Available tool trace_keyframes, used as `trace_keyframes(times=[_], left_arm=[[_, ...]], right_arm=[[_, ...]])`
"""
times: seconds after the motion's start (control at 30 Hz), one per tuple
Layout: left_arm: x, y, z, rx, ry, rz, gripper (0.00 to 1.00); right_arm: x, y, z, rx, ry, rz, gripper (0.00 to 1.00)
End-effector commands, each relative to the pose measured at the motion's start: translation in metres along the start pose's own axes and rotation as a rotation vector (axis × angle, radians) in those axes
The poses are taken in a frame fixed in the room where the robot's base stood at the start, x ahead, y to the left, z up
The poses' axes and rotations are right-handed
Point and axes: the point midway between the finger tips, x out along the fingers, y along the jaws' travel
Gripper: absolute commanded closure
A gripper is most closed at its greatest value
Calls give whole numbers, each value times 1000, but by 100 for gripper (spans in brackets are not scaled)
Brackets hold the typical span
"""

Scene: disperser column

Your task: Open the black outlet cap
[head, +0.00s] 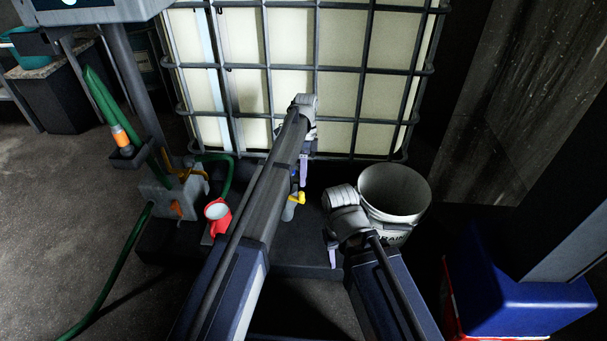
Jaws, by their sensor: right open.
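The tank (340,75) is a pale container in a dark metal cage at the back. A valve with a yellow handle (298,197) and a grey spout (288,213) shows low at its front, partly behind my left arm. I cannot make out a black outlet cap there; the area is dark and partly covered. My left gripper (303,170) points down just above the yellow handle, in front of the tank; its finger opening is not clear. My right gripper (332,253) is open, low, right of the valve and beside the bucket, with nothing visible in it.
A white bucket (412,215) stands right of my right gripper. Green hoses (115,265) and a grey stand (172,197) are at the left. A blue-and-red box (515,290) is at the lower right.

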Motion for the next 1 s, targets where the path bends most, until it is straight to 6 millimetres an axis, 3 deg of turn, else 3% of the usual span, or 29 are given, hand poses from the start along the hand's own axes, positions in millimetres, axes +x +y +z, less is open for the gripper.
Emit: trace_keyframes(times=[0.37, 1.0], left_arm=[[-7, 0, 0, 0, 0, 0, 40], [-78, 0, 0, 0, 0, 0, 40]], right_arm=[[-6, 1, 0, -1, 0, 0, 50], [-73, 8, 4, -11, -1, 2, 50]])
